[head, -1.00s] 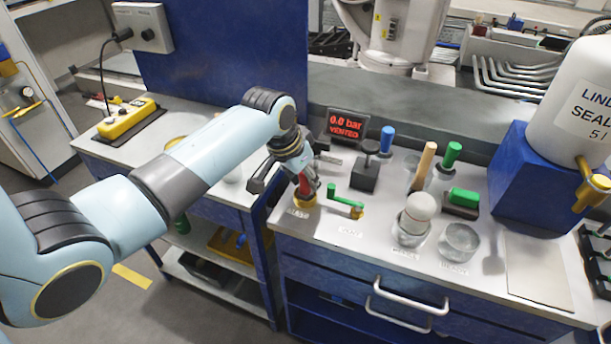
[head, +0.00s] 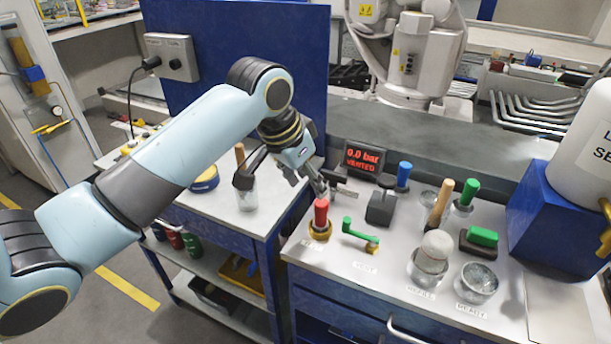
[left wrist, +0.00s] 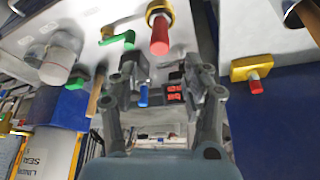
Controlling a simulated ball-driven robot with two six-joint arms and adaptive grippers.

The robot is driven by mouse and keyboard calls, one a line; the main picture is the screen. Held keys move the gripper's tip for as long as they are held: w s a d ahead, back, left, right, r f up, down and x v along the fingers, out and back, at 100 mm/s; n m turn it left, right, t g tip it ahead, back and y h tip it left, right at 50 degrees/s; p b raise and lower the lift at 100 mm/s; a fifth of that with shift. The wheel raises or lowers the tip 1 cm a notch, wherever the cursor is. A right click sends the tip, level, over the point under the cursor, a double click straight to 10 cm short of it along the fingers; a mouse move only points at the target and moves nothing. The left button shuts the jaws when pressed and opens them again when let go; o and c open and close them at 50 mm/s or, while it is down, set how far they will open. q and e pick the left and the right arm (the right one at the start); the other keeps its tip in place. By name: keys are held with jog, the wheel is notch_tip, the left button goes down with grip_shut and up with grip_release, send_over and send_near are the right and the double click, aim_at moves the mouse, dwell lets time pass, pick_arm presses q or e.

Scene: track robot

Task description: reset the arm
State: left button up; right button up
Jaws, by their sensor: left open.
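My left gripper (head: 317,187) is open and empty just above and behind the red-handled valve (head: 320,213) on the bench top. In the left wrist view its two fingers (left wrist: 163,90) stand apart with nothing held between them. The red handle (left wrist: 160,35) shows beyond the fingers there, apart from them. My left arm (head: 185,140) reaches in from the left, bent at a raised elbow. My right gripper is in neither view.
A green lever (head: 360,234), a black block (head: 381,207) and a display (head: 365,158) reading 0.0 bar VENTED stand near the gripper. A white ball sits in a glass (head: 430,262) beside an empty glass dish (head: 477,283). A large white container (head: 590,140) stands at right.

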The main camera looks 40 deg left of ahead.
pick_arm(q)
jog(key=shift+s+r, duration=0.25)
jog(key=shift+r, duration=0.3)
